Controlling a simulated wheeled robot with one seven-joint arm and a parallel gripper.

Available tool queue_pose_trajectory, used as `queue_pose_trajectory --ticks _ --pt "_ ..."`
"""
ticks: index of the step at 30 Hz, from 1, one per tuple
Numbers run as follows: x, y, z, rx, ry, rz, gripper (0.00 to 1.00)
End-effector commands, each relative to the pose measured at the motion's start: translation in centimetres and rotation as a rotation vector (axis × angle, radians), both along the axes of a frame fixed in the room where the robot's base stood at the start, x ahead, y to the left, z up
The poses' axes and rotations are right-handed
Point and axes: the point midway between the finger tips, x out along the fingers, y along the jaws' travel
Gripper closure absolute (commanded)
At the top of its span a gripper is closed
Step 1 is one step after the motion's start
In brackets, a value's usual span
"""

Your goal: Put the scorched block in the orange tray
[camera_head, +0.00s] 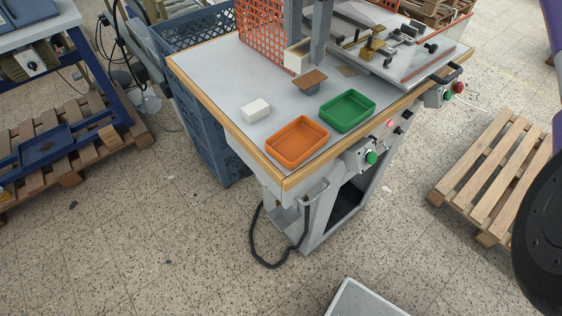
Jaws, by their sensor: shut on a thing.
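The orange tray (297,141) sits near the front corner of the grey worktable and looks empty. A small white block (255,110) lies on the table to the left of the tray, with no scorching that I can make out. A cream block-like piece (297,57) stands by the press column at the back. A brown-topped piece on a grey base (310,81) stands behind the trays. I cannot tell which of these, if any, is the scorched block. My gripper is not in view.
An empty green tray (347,111) stands right of the orange one. A press with a clear guard (425,62) fills the table's right back. An orange mesh panel (262,30) rises behind. Blue crates (205,130) stand at the left side, and a wooden pallet (483,175) lies right.

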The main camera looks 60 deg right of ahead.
Motion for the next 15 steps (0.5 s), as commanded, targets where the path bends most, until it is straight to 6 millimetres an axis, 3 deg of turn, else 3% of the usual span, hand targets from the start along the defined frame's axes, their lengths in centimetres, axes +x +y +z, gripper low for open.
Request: queue_pose_trajectory --ticks 5,15 --pt "0.0 0.0 -1.0 0.002 -0.002 -0.046 1.0" --pt "0.0 0.1 -8.8 0.005 -0.001 -0.046 1.0"
